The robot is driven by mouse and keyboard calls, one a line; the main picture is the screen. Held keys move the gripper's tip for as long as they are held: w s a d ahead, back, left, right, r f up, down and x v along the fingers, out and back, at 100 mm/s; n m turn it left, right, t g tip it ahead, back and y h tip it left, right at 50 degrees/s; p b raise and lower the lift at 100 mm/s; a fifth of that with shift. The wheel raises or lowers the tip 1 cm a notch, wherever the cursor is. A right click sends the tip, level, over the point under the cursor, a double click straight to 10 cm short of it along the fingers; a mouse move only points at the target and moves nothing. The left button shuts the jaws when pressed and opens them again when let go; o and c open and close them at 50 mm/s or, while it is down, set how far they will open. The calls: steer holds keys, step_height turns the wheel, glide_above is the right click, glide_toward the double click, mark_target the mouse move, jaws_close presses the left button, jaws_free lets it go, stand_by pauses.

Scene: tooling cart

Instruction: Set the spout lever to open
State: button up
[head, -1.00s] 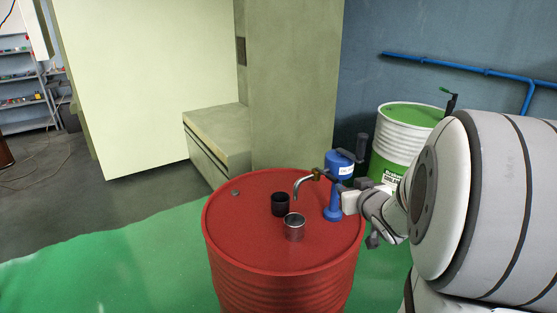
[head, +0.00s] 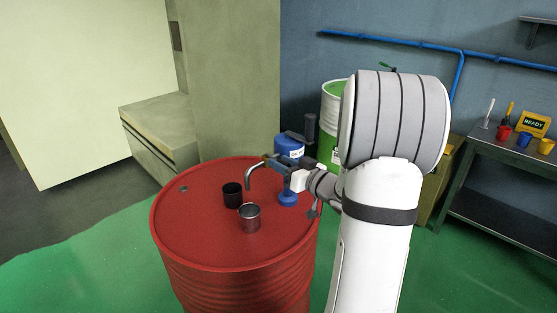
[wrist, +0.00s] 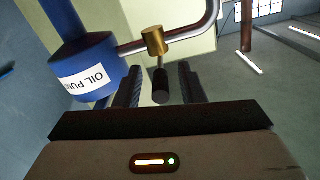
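The blue oil pump (head: 289,147) stands on top of the red drum (head: 200,225); its label shows in the wrist view (wrist: 85,80). A curved metal spout (head: 249,178) comes off it through a brass valve (wrist: 154,40). My gripper (wrist: 159,84) is open, with one finger on each side of the lever's grip. Gaps show on both sides, so the fingers look apart from it. In the head view my wrist partly hides the pump's body.
A black cup (head: 232,194) and a metal cup (head: 250,217) stand on the drum near the spout. A white and green drum (head: 333,110) is behind. A workbench (head: 500,150) with small coloured cups is at the right. Green floor is clear at the left.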

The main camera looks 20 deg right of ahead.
steer(key=shift+x, duration=0.8)
steer(key=shift+c, duration=0.5)
jaws_close()
